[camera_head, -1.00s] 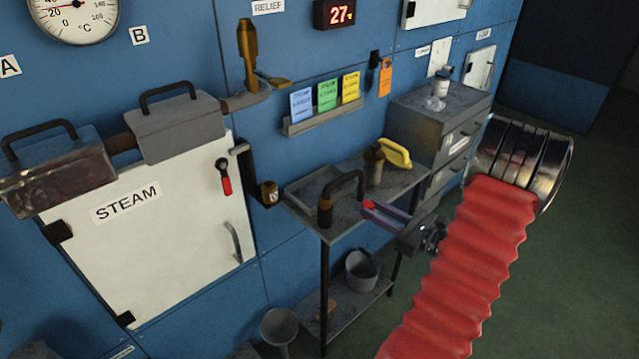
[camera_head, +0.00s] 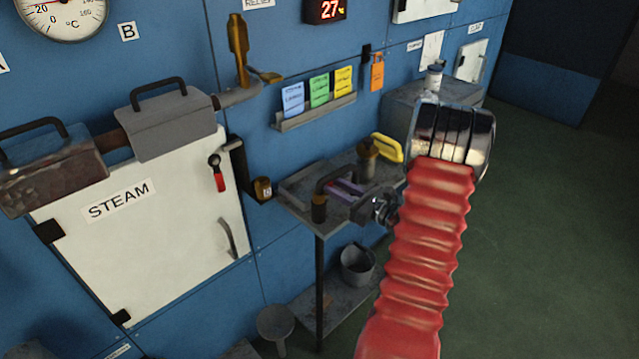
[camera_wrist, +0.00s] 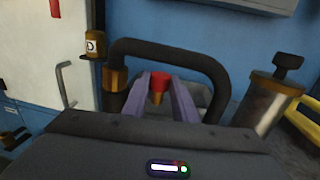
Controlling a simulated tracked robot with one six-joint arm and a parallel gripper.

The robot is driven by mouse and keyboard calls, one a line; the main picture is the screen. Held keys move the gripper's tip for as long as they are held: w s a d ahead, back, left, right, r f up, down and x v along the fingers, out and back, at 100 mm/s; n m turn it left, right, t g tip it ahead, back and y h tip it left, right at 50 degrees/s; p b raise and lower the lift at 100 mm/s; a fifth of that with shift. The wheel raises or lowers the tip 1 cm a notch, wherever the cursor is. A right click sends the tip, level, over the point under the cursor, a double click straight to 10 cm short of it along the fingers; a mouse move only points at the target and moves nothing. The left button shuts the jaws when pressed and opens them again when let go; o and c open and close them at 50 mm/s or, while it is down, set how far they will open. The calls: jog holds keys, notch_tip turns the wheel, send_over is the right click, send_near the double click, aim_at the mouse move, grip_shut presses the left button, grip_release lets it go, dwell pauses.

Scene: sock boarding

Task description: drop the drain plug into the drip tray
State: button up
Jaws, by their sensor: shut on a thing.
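My gripper (camera_wrist: 158,84) has purple fingers. They are shut on the drain plug (camera_wrist: 157,92), which has a red top and a brass-coloured lower part. In the head view my gripper (camera_head: 342,188) is over the small table, beside the black curved handle; the plug cannot be made out there. The drip tray looks to be the shallow grey tray (camera_head: 297,178) on the table's left back part, against the blue wall. In the wrist view the handle (camera_wrist: 160,44) arches beyond the fingers, and the plug is in front of its opening.
The handle's brass collar (camera_wrist: 115,82) stands close left of the fingers. A metal canister (camera_wrist: 266,103) with a dark knob is to the right, beside a yellow handle (camera_head: 386,147). A bucket (camera_head: 357,264) sits on the lower shelf. A grey cabinet (camera_head: 398,97) stands behind.

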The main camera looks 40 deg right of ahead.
jog(key=shift+w+a, duration=0.1)
jog(key=shift+w, duration=0.65)
jog(key=shift+w, duration=0.1)
jog(key=shift+w+a, duration=0.1)
jog(key=shift+w, duration=0.2)
jog(key=w, duration=0.2)
jog(key=w+f, duration=0.1)
jog(key=shift+w+a+f, duration=0.1)
jog(key=shift+a, duration=0.15)
jog(key=shift+f, duration=0.15)
jog(key=shift+f, duration=0.6)
jog(key=o, duration=0.8)
jog(key=shift+c, duration=0.2)
